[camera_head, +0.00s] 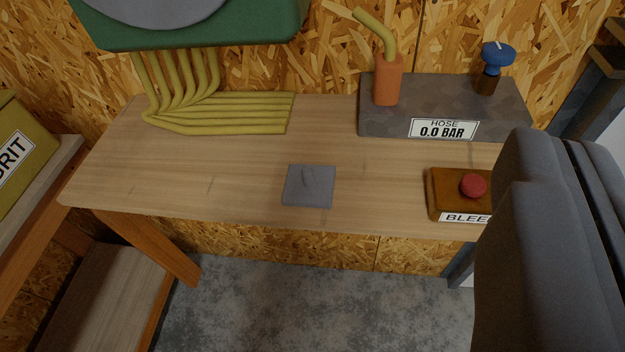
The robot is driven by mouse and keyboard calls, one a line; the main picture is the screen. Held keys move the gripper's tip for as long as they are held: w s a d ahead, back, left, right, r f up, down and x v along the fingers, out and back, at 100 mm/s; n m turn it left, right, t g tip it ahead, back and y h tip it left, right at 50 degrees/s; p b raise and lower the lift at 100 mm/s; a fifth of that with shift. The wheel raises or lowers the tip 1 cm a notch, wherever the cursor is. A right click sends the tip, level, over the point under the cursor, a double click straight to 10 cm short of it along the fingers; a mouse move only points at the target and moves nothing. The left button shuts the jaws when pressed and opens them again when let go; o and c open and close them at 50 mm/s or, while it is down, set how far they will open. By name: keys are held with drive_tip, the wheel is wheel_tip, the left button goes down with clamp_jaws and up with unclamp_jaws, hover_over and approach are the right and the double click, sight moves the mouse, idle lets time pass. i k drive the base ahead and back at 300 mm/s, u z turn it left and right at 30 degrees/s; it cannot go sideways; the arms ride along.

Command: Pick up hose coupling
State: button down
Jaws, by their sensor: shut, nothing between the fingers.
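An orange cylindrical coupling (388,82) stands upright at the left end of a grey block (455,108) at the back of the bench. A short olive-yellow hose (375,33) comes out of its top and bends up to the left. I take this orange piece to be the hose coupling. My gripper (558,145) is the large dark grey shape at the right edge. It is shut and empty, apart from the coupling, and it hides the bench's right end.
The block bears a blue knob (498,54) and a "HOSE 0.0 BAR" label. A box with a red button (473,186) sits in front. A grey square plate (308,186) lies mid-bench. Yellow pipes (225,112) lie back left. The wooden bench top (200,180) is clear at left.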

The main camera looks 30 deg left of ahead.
sight(389, 66)
drive_tip(key=k, duration=1.3)
drive_tip(key=z, duration=0.35)
drive_tip(key=i, duration=1.75)
drive_tip(key=u, duration=0.35)
